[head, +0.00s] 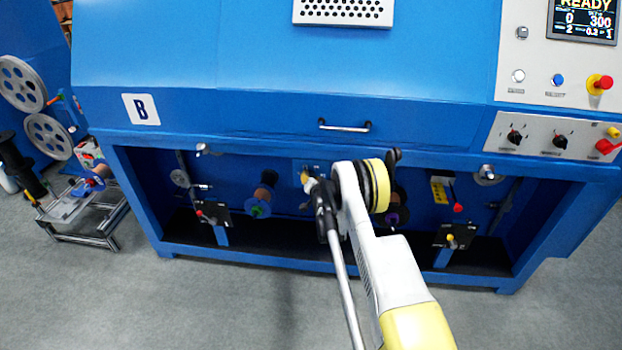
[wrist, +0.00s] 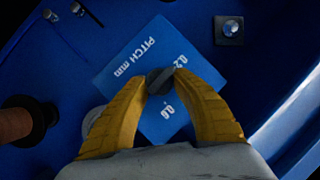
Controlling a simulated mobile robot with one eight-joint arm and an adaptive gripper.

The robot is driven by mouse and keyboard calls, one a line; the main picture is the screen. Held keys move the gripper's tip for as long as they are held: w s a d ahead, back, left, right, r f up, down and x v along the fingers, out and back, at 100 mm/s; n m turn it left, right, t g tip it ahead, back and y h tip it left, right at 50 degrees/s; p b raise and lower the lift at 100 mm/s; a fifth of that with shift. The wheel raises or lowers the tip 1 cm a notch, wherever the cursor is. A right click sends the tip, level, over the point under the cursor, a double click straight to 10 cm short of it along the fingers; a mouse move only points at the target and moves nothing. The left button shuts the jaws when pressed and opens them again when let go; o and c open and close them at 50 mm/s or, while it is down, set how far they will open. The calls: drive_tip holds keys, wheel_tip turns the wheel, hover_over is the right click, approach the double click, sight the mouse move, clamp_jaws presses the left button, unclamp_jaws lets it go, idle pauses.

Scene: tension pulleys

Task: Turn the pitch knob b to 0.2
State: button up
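The pitch knob (wrist: 159,82) is small and dark and sits on a blue plate (wrist: 128,62) lettered "PITCH mm". The marks 0.2 and 0.6 show beside the knob, partly covered by my right finger. My gripper (wrist: 160,80) has its two yellow fingers on either side of the knob, apparently closed on it. The knob's pointer direction is hard to make out. The knob cannot be made out there.
A brown spool (head: 262,195) is left of my gripper in the recess; it also shows in the wrist view (wrist: 15,124). A silver handle (head: 344,127) is above. Control knobs (head: 515,137) and a display (head: 583,20) reading READY are at the right. The floor in front is clear.

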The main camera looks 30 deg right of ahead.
drive_tip(key=shift+f, duration=0.1)
drive_tip(key=o, duration=1.2)
drive_tip(key=shift+w+f, duration=0.1)
drive_tip(key=shift+f, duration=0.05)
drive_tip(key=v, duration=0.7)
drive_tip(key=shift+s+a+r, duration=0.2)
drive_tip(key=shift+s+r, duration=0.05)
drive_tip(key=shift+r, duration=0.05)
